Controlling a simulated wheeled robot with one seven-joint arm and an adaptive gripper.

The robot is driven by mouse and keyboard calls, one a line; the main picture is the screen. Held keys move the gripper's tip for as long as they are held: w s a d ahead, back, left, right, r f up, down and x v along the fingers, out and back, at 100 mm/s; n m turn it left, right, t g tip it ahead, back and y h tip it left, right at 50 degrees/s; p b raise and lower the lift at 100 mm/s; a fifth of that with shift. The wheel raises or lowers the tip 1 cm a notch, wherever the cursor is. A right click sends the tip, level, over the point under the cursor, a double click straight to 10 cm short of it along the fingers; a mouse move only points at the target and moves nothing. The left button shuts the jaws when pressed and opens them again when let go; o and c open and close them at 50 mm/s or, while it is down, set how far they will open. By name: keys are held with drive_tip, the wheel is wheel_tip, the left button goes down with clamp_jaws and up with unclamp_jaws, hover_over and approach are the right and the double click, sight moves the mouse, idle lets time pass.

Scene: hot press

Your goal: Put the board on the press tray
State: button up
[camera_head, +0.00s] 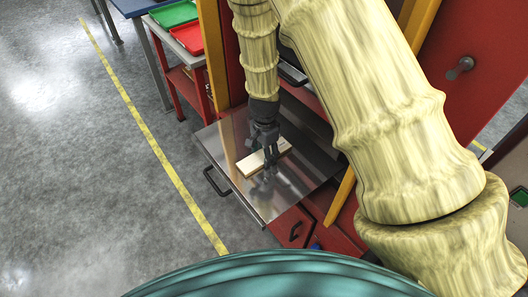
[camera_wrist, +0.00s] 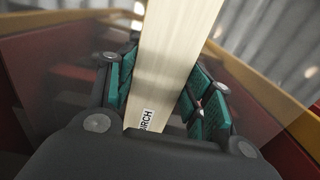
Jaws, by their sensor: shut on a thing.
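A pale wooden board (camera_head: 252,163) is in my gripper (camera_head: 268,160), at the metal press tray (camera_head: 207,138). The tray is pulled out from the red press and has a dark handle on its front edge. In the wrist view the board (camera_wrist: 170,60) runs between the two teal finger pads of my gripper (camera_wrist: 163,92), which are shut on its sides. A label on the board's near end reads "BIRCH". The board appears over the middle of the tray. I cannot tell whether it touches the surface. The gripper hides part of the board.
The red press (camera_head: 290,226) with yellow posts stands around the tray. A yellow line (camera_head: 150,137) marks the open floor at left.

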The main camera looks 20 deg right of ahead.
drive_tip(key=shift+f, duration=0.15)
drive_tip(key=o, duration=1.1)
drive_tip(key=shift+r+b, duration=0.5)
drive_tip(key=shift+r, duration=3.4)
